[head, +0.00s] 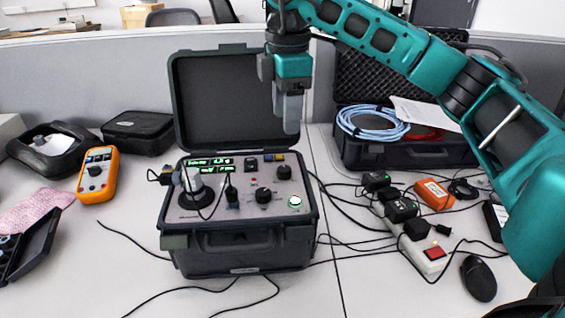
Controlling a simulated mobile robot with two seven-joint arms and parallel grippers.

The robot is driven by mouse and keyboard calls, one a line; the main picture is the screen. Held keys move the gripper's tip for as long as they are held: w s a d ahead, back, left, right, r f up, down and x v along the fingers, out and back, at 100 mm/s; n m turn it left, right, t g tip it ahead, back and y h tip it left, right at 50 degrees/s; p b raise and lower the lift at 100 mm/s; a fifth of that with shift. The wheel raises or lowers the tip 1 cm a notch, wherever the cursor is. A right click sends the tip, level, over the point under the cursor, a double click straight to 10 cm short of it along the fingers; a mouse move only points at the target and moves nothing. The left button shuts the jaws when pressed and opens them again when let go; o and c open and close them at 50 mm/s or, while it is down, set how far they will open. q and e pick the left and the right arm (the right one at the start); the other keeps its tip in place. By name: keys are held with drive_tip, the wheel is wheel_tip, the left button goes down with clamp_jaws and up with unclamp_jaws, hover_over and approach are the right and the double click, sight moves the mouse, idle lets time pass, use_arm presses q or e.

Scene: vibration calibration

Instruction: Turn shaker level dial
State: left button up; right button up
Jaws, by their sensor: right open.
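The shaker calibrator (245,240) is a black case on the grey table, its lid (228,100) raised. Its panel (240,207) faces up with a lit green display (207,163). A black dial (263,194) sits right of centre on the panel, and a smaller black knob (284,172) is above it. I cannot read which is the shaker level dial. My right gripper (287,112) hangs pointing down above the panel's right rear, clear of the dials and beside the lid. It is open and empty. My left gripper is not in view.
A silver shaker head (192,187) with cables stands on the panel's left. An orange multimeter (97,175) is at left. An open case with blue cable (372,122), a power strip (425,252) and a mouse (478,279) are at right. Loose cables cross the table.

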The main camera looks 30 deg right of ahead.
sight(284, 168)
drive_tip(key=f, duration=0.4)
drive_tip(key=f+b, duration=0.1)
drive_tip(key=f, duration=0.6)
drive_tip(key=shift+w+f, duration=0.3)
drive_tip(key=shift+f, duration=0.1)
clamp_jaws()
